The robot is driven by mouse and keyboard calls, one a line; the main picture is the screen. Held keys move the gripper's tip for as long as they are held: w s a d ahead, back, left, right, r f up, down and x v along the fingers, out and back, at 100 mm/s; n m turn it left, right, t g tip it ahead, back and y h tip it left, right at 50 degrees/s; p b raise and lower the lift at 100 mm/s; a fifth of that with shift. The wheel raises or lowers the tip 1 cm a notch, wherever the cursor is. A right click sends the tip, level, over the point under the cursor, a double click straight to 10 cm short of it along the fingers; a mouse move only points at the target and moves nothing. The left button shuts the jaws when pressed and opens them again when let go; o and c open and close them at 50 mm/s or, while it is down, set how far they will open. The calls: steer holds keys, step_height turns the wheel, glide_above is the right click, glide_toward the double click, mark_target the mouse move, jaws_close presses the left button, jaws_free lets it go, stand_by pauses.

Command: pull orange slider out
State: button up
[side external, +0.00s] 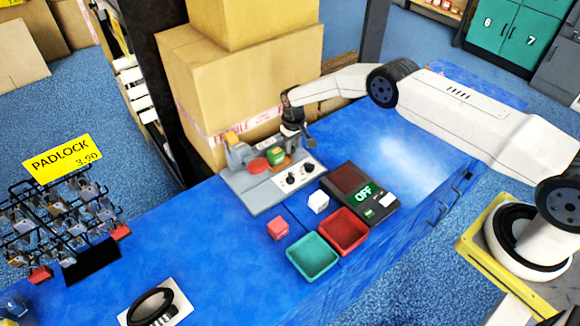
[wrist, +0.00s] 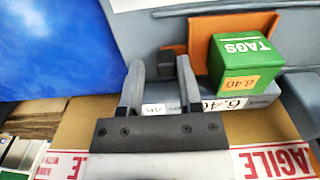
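The orange slider (wrist: 196,34) is a flat orange plate on the grey panel; in the side view only a little of it shows. A green TAGS box (wrist: 240,62) stands over part of it and hides that part. A small dark grey knob (wrist: 166,66) is at the slider's left end in the wrist view. My gripper (wrist: 160,72) is open, its two fingers apart, with the knob between their tips in the picture. I cannot tell whether either finger touches it. In the side view my gripper (side external: 294,132) is at the back of the panel.
The grey panel (side external: 255,203) also carries a red disc (side external: 258,165) and dark knobs. Large cartons (side external: 240,80) stand close behind. In front are a display reading OFF (side external: 360,193), a white cube (side external: 318,201), a red cube (side external: 277,228), and red (side external: 344,231) and green (side external: 312,257) trays.

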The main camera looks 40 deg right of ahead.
steer(key=shift+o, duration=0.9)
steer(key=shift+a+r, duration=0.1)
steer(key=shift+r, duration=3.8)
steer(key=shift+r, duration=0.15)
